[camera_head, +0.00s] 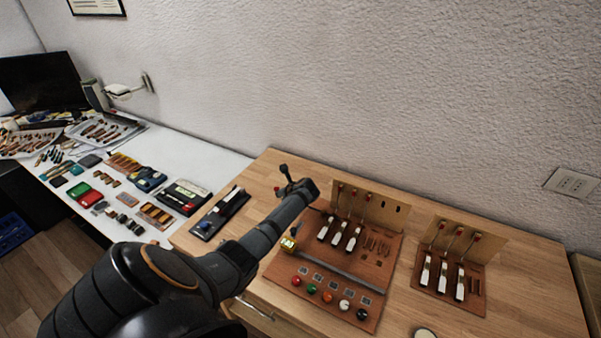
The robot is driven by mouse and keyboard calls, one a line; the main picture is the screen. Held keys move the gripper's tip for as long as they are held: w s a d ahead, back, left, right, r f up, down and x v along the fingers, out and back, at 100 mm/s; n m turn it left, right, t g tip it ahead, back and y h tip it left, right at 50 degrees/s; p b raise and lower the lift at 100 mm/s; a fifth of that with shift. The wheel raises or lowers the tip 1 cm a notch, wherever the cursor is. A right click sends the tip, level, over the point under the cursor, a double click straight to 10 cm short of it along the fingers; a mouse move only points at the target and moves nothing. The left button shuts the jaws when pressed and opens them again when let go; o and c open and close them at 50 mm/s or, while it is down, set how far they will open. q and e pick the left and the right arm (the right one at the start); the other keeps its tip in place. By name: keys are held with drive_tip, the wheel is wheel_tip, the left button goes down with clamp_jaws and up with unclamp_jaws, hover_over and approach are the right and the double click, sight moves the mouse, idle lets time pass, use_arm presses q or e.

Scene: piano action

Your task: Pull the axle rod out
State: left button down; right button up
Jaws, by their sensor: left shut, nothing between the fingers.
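The piano action model (395,262) is a brown wooden board with an upright back panel (372,208), standing on the wooden desk. Several white keys or levers with thin red-tipped stems stand near its back. A long thin grey bar (340,267) runs across the board in front of them; I cannot tell whether it is the axle rod. A small yellow-and-white block (289,243) sits at the board's left edge. My left gripper (284,177) is shut and empty, above the desk's back left and left of the back panel. My left forearm hides part of the board's left side. My right gripper is out of view.
A second, smaller board (450,262) with similar levers stands to the right. Several coloured balls (327,297) line the first board's front. A dark tray (220,212) lies left of my arm. A white table (190,150) on the left holds many tools.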

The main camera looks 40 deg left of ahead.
use_arm(q)
drive_tip(key=a, duration=0.3)
drive_tip(key=s+a, duration=0.1)
drive_tip(key=a, duration=0.2)
drive_tip(key=shift+s, duration=0.1)
drive_tip(key=shift+s+a, duration=0.1)
drive_tip(key=shift+a, duration=0.2)
drive_tip(key=shift+r, duration=0.1)
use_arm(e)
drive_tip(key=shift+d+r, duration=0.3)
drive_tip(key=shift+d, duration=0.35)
use_arm(q)
drive_tip(key=shift+a+r, duration=0.1)
